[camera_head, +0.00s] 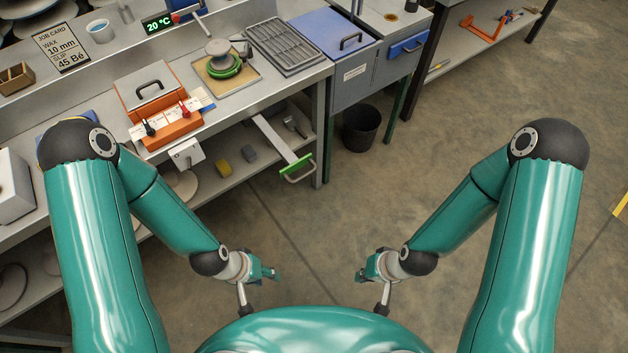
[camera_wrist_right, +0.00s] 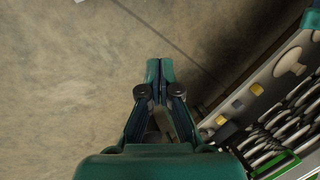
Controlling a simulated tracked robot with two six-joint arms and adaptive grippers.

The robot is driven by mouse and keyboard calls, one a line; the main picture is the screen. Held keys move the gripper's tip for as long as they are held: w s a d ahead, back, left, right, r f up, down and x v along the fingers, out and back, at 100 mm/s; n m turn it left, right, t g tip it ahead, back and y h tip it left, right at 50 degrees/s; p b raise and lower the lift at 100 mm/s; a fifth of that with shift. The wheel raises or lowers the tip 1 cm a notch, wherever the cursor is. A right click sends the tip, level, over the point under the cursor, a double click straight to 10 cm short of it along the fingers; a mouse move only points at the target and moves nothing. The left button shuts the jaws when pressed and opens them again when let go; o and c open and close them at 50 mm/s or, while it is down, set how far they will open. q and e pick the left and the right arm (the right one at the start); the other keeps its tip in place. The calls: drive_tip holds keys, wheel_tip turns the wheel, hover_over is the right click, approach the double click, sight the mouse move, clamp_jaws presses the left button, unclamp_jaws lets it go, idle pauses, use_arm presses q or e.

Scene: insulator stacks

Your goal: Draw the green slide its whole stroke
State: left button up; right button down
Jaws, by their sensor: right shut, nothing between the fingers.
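The green slide shows in the head view as a pale metal bar (camera_head: 274,139) with a green handle (camera_head: 298,168) at its outer end. It sticks out from under the front edge of the workbench, over the lower shelf. A bright green edge (camera_wrist_right: 274,164) at the lower right of the right wrist view looks like the same handle. My left gripper (camera_head: 272,274) hangs below the handle in the picture, apart from it; its jaws are too small to read. My right gripper (camera_head: 361,275) is shut and empty, also clear of the handle; its fingers meet in the right wrist view (camera_wrist_right: 160,72).
The workbench (camera_head: 300,82) carries an orange box (camera_head: 165,105), a green-ringed turntable (camera_head: 222,66) and a grey rack (camera_head: 284,45). The floor between my arms and the bench is clear.

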drive_tip(key=m+t+y+p, duration=0.2)
drive_tip(key=m+t+y, duration=0.3)
drive_tip(key=m+t, duration=0.55)
approach(306, 177)
drive_tip(key=shift+n+t, duration=0.75)
drive_tip(key=shift+n, duration=0.2)
drive_tip(key=b+x, duration=0.3)
drive_tip(key=b, duration=0.2)
drive_tip(key=f+b+x, duration=0.1)
drive_tip(key=b+x, duration=0.2)
drive_tip(key=b, duration=0.2)
drive_tip(key=shift+a+f, duration=0.1)
drive_tip(key=shift+a, duration=0.15)
drive_tip(key=shift+w+a+f, duration=0.15)
drive_tip(key=shift+w+a, duration=0.05)
drive_tip(key=shift+w, duration=0.05)
drive_tip(key=shift+w, duration=0.1)
